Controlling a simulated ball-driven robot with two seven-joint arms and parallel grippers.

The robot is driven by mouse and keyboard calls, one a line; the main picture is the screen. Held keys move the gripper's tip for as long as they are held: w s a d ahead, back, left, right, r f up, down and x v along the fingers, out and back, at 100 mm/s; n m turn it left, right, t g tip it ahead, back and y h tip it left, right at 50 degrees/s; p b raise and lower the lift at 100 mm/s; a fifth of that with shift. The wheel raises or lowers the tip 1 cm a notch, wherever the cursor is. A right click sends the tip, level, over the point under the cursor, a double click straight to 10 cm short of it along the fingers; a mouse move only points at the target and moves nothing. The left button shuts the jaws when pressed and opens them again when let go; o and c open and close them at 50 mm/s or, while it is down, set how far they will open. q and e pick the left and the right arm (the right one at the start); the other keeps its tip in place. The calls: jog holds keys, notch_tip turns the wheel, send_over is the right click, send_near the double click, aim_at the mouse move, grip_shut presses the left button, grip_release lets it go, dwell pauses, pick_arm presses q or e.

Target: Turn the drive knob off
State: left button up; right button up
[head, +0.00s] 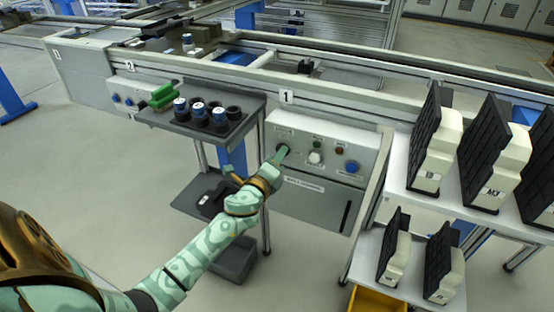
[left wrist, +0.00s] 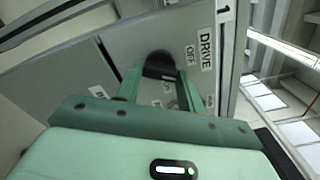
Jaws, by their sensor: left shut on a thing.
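The drive knob (left wrist: 159,62) is black and sits on the grey control panel (head: 268,128) under the sign with the number 1. In the left wrist view, the labels DRIVE (left wrist: 205,48) and OFF (left wrist: 190,55) are beside it. My left gripper (head: 281,158) reaches the left part of the panel in the head view. Its two fingers (left wrist: 158,78) are shut on the knob, one on each side. The fingers hide part of the knob, and I cannot tell which way it points. My right gripper is not in view.
Right of the knob, the panel has a white knob (head: 315,157), small lamps and a blue button (head: 351,167). A dark shelf (head: 245,105) with several blue-topped cups stands to the left. A white rack (head: 395,180) with black-and-white units stands close on the right.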

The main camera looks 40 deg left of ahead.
pick_arm(q)
jog(key=n, duration=0.5)
jog(key=shift+f+n+p, duration=0.1)
jog(key=shift+n+p, duration=0.3)
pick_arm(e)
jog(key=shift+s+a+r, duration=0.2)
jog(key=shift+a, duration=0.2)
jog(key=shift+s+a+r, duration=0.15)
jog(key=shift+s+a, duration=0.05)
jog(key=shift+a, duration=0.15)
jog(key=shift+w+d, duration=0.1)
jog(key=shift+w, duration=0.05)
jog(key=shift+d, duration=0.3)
pick_arm(q)
jog(key=o, duration=1)
jog(key=shift+s, duration=0.1)
